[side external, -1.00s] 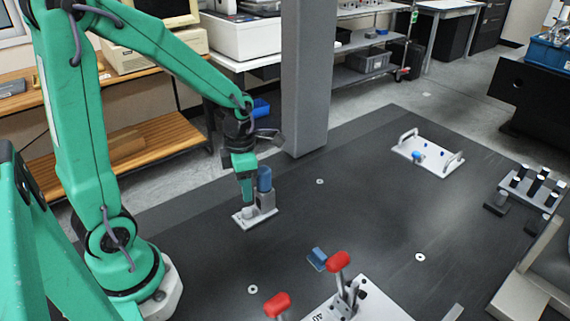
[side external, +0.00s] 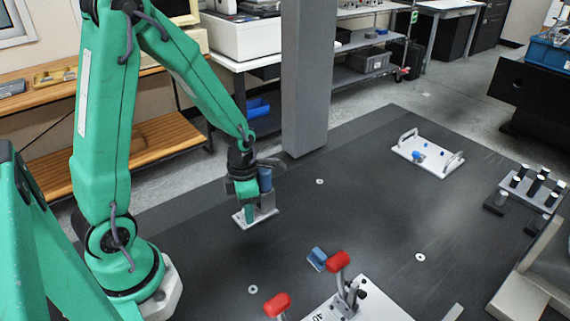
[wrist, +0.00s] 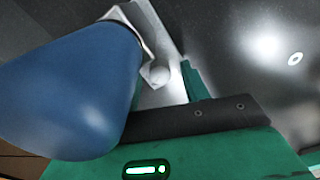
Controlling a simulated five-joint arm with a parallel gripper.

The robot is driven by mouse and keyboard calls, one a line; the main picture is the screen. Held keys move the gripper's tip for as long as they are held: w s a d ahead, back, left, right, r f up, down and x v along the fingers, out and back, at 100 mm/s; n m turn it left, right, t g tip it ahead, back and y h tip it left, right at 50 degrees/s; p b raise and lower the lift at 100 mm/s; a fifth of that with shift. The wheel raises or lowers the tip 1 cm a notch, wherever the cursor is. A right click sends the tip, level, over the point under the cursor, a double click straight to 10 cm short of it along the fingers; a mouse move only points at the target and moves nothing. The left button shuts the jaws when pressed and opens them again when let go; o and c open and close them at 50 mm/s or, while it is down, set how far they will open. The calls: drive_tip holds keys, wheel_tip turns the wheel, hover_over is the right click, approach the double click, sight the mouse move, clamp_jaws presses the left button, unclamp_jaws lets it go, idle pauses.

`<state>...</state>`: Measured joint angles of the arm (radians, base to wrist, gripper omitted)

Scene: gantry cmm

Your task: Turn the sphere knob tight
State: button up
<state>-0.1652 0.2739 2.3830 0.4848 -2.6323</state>
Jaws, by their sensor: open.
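In the side view the blue cylinder (side external: 265,179) stands upright on a grey block (side external: 268,202) on that white plate (side external: 240,220); the knob is hidden there behind my gripper. My gripper (side external: 249,213) points down, low over the plate beside the block. It is open. One green finger (wrist: 191,82) shows just right of the knob in the wrist view; the other finger is hidden. Contact with the knob cannot be told.
A grey column (side external: 306,80) stands close behind the fixture. A blue block (side external: 317,259) and red-handled clamps (side external: 338,261) are in front to the right. A white plate with handles (side external: 428,156) lies farther back. The dark table between them is mostly clear.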

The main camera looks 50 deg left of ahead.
clamp_jaws()
idle(0.3)
drive_tip(key=shift+m, duration=0.7)
unclamp_jaws()
drive_tip(key=shift+r, duration=0.15)
